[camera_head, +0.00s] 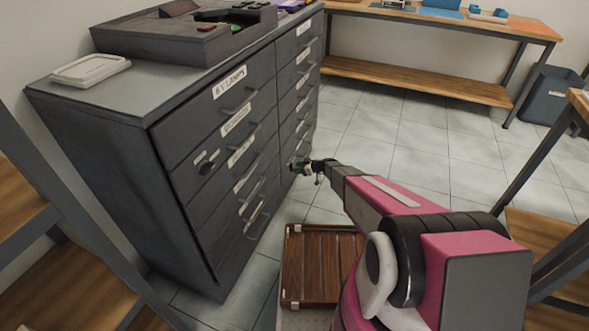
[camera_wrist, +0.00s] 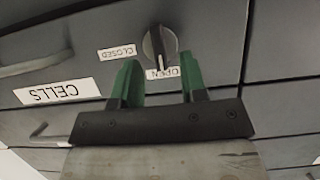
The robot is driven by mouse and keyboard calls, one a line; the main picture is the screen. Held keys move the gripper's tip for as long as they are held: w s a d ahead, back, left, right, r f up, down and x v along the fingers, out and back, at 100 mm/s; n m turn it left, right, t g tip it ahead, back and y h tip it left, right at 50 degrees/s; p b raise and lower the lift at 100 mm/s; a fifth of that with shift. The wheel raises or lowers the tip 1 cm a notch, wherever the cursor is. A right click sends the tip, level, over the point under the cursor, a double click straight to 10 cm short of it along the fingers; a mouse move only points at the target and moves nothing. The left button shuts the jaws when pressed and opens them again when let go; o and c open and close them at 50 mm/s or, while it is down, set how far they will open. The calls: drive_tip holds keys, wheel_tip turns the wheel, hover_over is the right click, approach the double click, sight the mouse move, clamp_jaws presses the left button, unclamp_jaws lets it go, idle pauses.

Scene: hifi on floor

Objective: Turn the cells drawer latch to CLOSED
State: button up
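The pointer is toward the OPEN label (camera_wrist: 160,73); the CLOSED label (camera_wrist: 117,52) is to the left. The CELLS label (camera_wrist: 59,92) is farther left. My gripper (camera_wrist: 158,64) is open, its green fingers apart and empty, with the knob showing just beyond the gap between the tips. Contact is not visible. In the head view my gripper (camera_head: 300,166) is beside the right drawer column, hiding the latch area.
The grey drawer cabinet (camera_head: 112,180) has protruding handles. Another latch knob (camera_head: 205,168) is on its left column. A workbench (camera_head: 420,84) stands at the back. Tiled floor is clear between them.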

drive_tip(key=shift+x, duration=1.3)
drive_tip(key=shift+c, duration=0.3)
clamp_jaws()
drive_tip(key=shift+w, duration=0.1)
drive_tip(key=m+g+y, duration=0.1)
drive_tip(key=m, duration=0.3)
drive_tip(key=m+g+y, duration=0.2)
drive_tip(key=m, duration=0.2)
drive_tip(key=f+m+g+y, duration=0.1)
drive_tip(key=m+g+y, duration=0.1)
drive_tip(key=m, duration=0.3)
drive_tip(key=shift+w+d, duration=0.2)
drive_tip(key=shift+w, duration=0.2)
drive_tip(key=shift+m, duration=0.4)
